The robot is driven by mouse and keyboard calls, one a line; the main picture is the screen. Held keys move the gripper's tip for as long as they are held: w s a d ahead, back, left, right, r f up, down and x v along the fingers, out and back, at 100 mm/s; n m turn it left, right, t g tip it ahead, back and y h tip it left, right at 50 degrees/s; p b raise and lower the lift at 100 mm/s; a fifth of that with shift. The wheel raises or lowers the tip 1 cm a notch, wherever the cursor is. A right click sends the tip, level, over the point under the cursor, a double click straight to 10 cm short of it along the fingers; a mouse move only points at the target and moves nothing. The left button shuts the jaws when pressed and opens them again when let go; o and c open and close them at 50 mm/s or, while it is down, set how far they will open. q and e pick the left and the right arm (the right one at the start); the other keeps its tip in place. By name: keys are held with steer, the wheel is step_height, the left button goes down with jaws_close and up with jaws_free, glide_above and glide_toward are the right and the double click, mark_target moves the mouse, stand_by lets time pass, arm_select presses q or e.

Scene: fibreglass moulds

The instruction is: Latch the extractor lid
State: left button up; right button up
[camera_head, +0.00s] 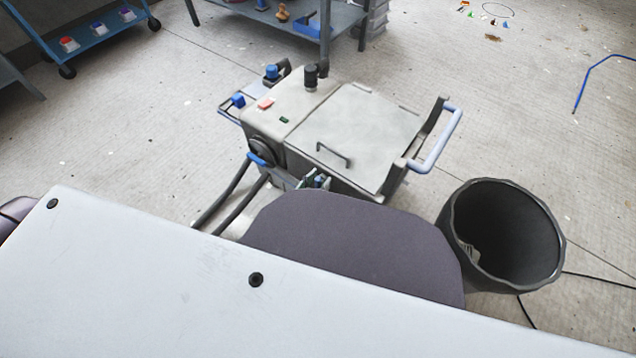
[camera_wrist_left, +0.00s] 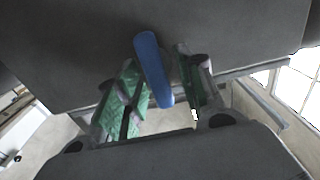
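The extractor (camera_head: 262,128) is a pale grey box on the floor in the head view. Its flat lid (camera_head: 365,125) lies closed on top, with a dark handle. My left gripper (camera_head: 316,182) is at the extractor's near side, below the lid's edge, and shows small and partly hidden there. In the left wrist view its green-padded fingers (camera_wrist_left: 157,72) are apart, with a blue latch lever (camera_wrist_left: 151,62) between them. A gap shows between the lever and the right finger; contact with the left finger cannot be told. My right gripper is not in view.
A dark round bin (camera_head: 505,235) stands to the right of the extractor. A pale push bar (camera_head: 440,140) sticks out on the extractor's right side. Dark hoses (camera_head: 228,196) run down at its left. A blue cart (camera_head: 95,40) and a grey shelf (camera_head: 335,25) stand behind.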

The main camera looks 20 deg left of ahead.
arm_select(q)
steer(key=shift+c, duration=0.4)
steer(key=c, duration=0.7)
